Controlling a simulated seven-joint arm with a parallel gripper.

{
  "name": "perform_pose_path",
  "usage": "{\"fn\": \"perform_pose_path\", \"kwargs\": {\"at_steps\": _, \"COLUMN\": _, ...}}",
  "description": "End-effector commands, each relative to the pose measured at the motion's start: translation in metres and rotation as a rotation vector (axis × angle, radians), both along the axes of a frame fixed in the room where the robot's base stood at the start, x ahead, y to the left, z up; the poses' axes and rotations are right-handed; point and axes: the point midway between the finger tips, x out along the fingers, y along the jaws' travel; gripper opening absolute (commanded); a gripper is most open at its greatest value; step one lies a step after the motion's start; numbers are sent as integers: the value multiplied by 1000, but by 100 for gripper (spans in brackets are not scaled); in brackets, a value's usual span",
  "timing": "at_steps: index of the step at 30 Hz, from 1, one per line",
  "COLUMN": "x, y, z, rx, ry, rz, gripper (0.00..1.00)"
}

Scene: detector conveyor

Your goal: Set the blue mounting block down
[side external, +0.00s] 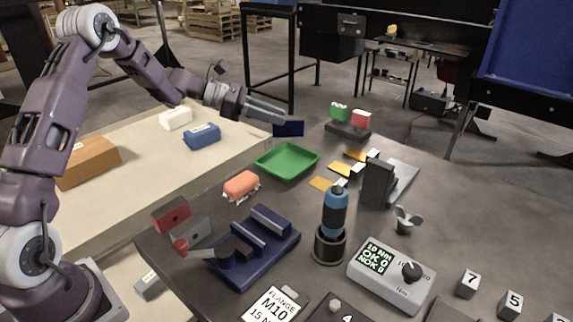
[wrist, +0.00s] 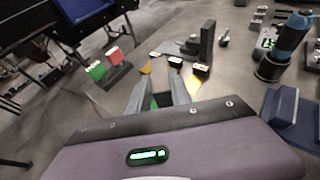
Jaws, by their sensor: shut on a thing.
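My gripper (side external: 268,114) reaches in from the upper left in the side view, shut on a dark blue block (side external: 289,129) at its fingertips. The block is held in the air, apart from the table, above and behind the green tray (side external: 287,162). The tray is empty. In the wrist view the two fingers of my gripper (wrist: 160,88) point forward with something dark between them, hard to make out. Another blue block (side external: 202,135), brighter and with a white label, lies on the pale conveyor (side external: 130,200).
A stand with green and red pieces (side external: 347,130) is behind the tray. Yellow cards (side external: 340,170) and a dark upright block (side external: 378,182) are to its right. An orange part (side external: 241,185), navy fixture (side external: 255,245), blue bottle-shaped tool (side external: 334,212) and display box (side external: 392,273) stand nearer.

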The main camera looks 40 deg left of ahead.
Motion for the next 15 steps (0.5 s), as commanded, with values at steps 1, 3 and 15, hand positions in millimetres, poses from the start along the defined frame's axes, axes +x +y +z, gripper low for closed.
{"fn": "perform_pose_path", "kwargs": {"at_steps": 1, "x": 6, "y": 5, "z": 0, "rx": -1, "ry": -1, "rz": 26, "gripper": 0}}
{"fn": "perform_pose_path", "kwargs": {"at_steps": 3, "x": 11, "y": 9, "z": -9, "rx": -2, "ry": 2, "rz": 48, "gripper": 0}}
{"fn": "perform_pose_path", "kwargs": {"at_steps": 15, "x": 11, "y": 10, "z": -82, "rx": -1, "ry": 3, "rz": 51, "gripper": 0}}
